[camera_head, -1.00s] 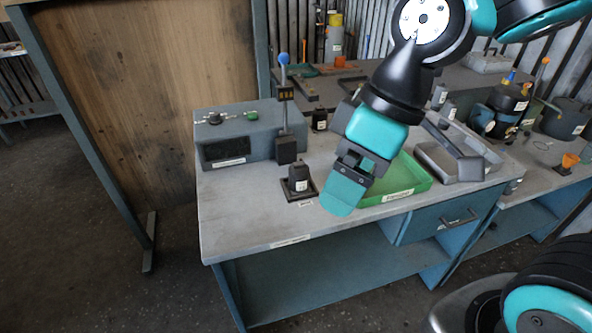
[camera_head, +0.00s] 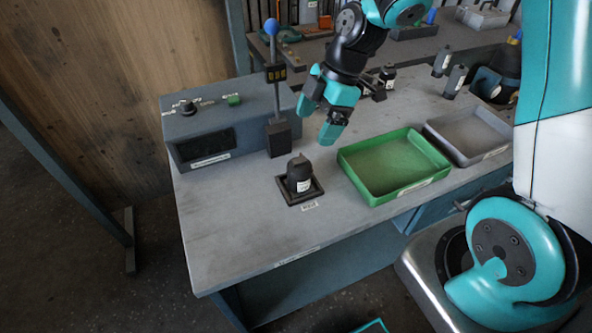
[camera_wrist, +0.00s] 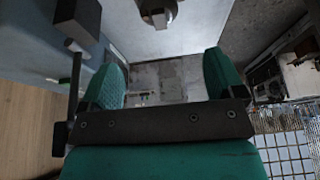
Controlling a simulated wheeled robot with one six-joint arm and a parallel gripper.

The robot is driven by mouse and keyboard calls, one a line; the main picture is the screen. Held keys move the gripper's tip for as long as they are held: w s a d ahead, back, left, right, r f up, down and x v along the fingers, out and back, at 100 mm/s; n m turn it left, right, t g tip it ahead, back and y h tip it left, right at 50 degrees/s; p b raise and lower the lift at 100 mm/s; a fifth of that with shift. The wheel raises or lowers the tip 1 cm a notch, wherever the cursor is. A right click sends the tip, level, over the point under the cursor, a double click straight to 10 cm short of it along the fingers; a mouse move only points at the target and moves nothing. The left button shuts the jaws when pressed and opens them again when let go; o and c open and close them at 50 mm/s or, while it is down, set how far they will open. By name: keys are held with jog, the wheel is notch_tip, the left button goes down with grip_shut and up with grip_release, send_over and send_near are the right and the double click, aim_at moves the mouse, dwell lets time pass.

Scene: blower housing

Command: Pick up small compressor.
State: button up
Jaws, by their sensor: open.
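A small black capped unit with a white label (camera_head: 299,174) stands upright on a square dark base plate (camera_head: 283,192) near the middle of the workbench. I take it for the small compressor, though its label is too small to read. My gripper (camera_head: 314,127) is open and empty. It hangs above the bench, behind and slightly right of the unit, clear of it. Both teal fingers also show in the wrist view (camera_wrist: 162,80), spread apart with nothing between them. A rounded grey thing is cut off at that view's top edge; I cannot tell what it is.
A grey control box (camera_head: 205,138) and a blue-knobbed lever post (camera_head: 276,90) stand left of my gripper. A green tray (camera_head: 420,186) and a grey tray (camera_head: 497,151) lie to the right. Dark labelled cylinders (camera_head: 455,81) stand farther back. The bench front is clear.

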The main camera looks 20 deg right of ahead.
aim_at(300, 160)
jog(key=p+x, duration=0.1)
jog(key=x, duration=0.6)
jog(key=shift+p+x, duration=1)
jog(key=shift+x, duration=1.7)
jog(key=shift+d, duration=0.15)
jog(key=c, duration=1.4)
